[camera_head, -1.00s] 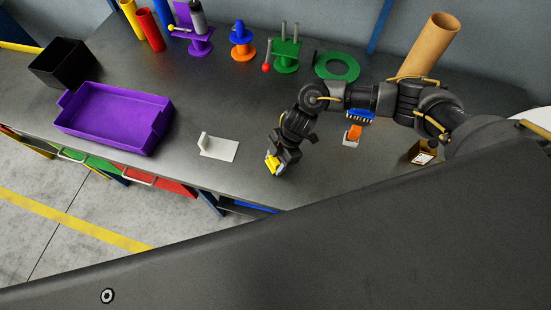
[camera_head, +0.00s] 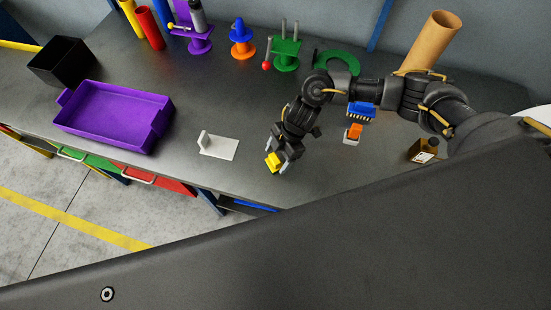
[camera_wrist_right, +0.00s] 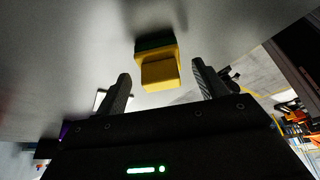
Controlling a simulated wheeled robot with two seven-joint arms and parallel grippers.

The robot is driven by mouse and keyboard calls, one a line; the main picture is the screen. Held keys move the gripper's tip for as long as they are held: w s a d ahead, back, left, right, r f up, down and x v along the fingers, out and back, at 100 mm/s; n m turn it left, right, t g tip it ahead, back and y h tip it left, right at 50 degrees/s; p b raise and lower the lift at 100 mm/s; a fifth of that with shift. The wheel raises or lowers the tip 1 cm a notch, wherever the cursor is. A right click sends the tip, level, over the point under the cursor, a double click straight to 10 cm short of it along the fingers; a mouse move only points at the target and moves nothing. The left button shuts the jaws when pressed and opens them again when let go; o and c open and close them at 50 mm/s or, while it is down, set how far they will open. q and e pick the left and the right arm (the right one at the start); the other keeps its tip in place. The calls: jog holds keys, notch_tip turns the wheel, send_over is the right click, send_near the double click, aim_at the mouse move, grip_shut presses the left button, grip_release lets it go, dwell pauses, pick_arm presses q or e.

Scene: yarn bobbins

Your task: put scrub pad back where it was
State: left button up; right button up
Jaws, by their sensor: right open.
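The scrub pad, a small yellow block with a dark green layer, is at the front edge of the workbench (camera_head: 330,185) in the head view (camera_head: 272,161). In the right wrist view the scrub pad (camera_wrist_right: 158,70) is ahead of the fingertips, roughly centred between them, with a visible gap to each finger. My right gripper (camera_head: 278,165) is open, with its fingers around or just short of the pad in the head view; its open fingers also show in the wrist view (camera_wrist_right: 163,86). I cannot tell how the pad's underside meets the bench. My left gripper is not in view.
A white L-shaped holder (camera_head: 220,148) is left of the gripper. A purple tray (camera_head: 115,118) and black bin (camera_head: 62,62) stand further left.

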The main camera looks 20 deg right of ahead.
jog(key=b+v, duration=0.1)
jog(key=v, duration=0.9)
jog(key=shift+b, duration=0.35)
